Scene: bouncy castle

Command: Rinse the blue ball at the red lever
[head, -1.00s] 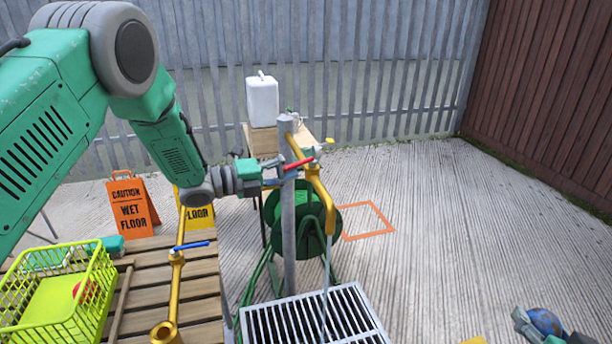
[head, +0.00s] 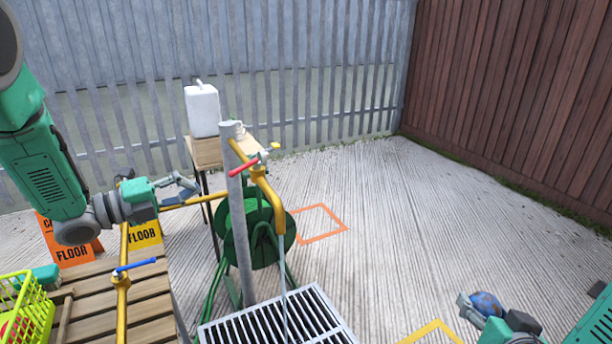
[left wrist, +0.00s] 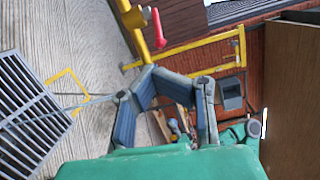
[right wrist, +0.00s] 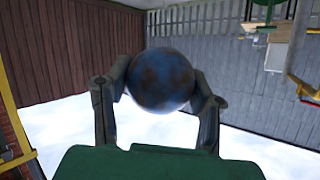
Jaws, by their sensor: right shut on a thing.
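The blue ball (head: 487,303), with brownish patches, is at the lower right of the head view. My right gripper (right wrist: 160,82) is shut on it, a finger on each side. The red lever (head: 243,165) sits on the yellow pipe of a grey post, and also shows in the left wrist view (left wrist: 158,28). A thin pale stream (head: 284,315) falls from the yellow spout (head: 280,225) to the floor grate (head: 318,305). The ball is well right of this stream. My left gripper (left wrist: 153,71) looks shut and empty, left of the post and apart from the lever.
A blue lever (head: 136,265) stands on another yellow pipe by the wooden slats. A lime basket (head: 38,310) is at lower left. Behind the post are a green hose reel (head: 250,235) and a table with a white canister (head: 202,110). The concrete at right is open.

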